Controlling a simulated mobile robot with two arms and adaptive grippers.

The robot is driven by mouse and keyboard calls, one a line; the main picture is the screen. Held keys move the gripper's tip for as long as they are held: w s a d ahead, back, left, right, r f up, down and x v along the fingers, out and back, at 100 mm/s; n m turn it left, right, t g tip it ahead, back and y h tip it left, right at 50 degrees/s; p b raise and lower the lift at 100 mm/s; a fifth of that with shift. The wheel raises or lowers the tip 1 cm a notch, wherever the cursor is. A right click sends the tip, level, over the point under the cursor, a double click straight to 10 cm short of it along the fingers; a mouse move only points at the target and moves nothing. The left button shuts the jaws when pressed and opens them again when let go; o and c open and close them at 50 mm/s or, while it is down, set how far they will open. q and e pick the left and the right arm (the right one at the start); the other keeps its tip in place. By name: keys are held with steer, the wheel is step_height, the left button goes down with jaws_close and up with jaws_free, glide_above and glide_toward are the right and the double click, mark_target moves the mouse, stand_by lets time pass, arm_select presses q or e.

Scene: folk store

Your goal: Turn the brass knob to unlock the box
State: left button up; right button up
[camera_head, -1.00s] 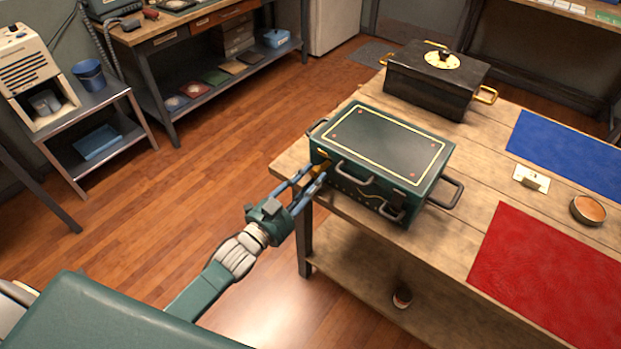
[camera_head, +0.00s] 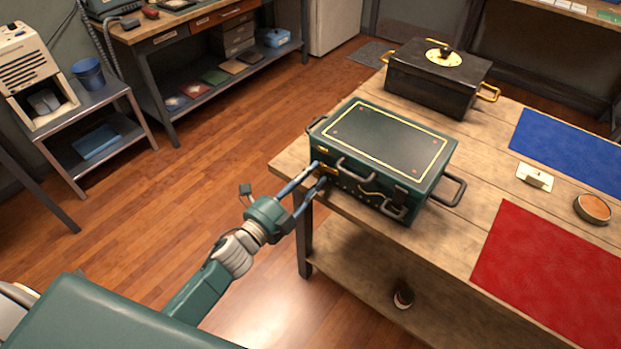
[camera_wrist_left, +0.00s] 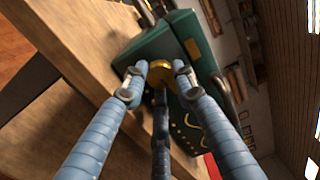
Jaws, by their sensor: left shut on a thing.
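The green box (camera_head: 385,142) with a yellow line and red dots on its lid stands on the wooden table, lid closed. It also shows in the left wrist view (camera_wrist_left: 178,40). The brass knob (camera_wrist_left: 160,73) is on the box's front face, near its left end, between my fingertips. My left gripper (camera_head: 319,173) reaches that face from the front left and is shut on the knob. In the head view the fingers largely hide the knob. My right gripper is not in view.
A dark box (camera_head: 432,88) with brass handles and a dial on top stands behind the green box.

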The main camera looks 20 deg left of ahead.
arm_select(q)
steer(key=shift+a+f+m, duration=0.15)
steer(key=shift+m, duration=0.65)
steer(key=o, duration=1.2)
steer(key=shift+c, duration=0.2)
steer(key=v, duration=1.2)
steer(key=s+a+f+n+g+y, duration=0.2)
steer(key=s+f+n, duration=0.15)
steer(key=f, duration=0.85)
steer(key=s+a+f+n+g+y, duration=0.1)
steer(key=s+f+n+g+y, duration=0.3)
steer(key=f, duration=0.7)
steer(key=s+a+f+n+g, duration=0.1)
steer(key=s+a+f+n, duration=0.3)
steer(key=f, duration=0.8)
steer(key=s+d+f+n+g, duration=0.1)
steer(key=s+f+n+g, duration=0.2)
steer(key=s+f, duration=0.3)
steer(key=s+d+f+n+g, duration=0.2)
steer(key=s+f, duration=0.4)
steer(key=s, duration=0.6)
steer(key=s+d+f+n+g, duration=0.2)
steer(key=s+f+n+g, duration=0.2)
steer(key=s, duration=0.5)
step_height(320, 180, down, 2)
steer(key=shift+f+n, duration=0.1)
steer(key=shift+n, duration=0.25)
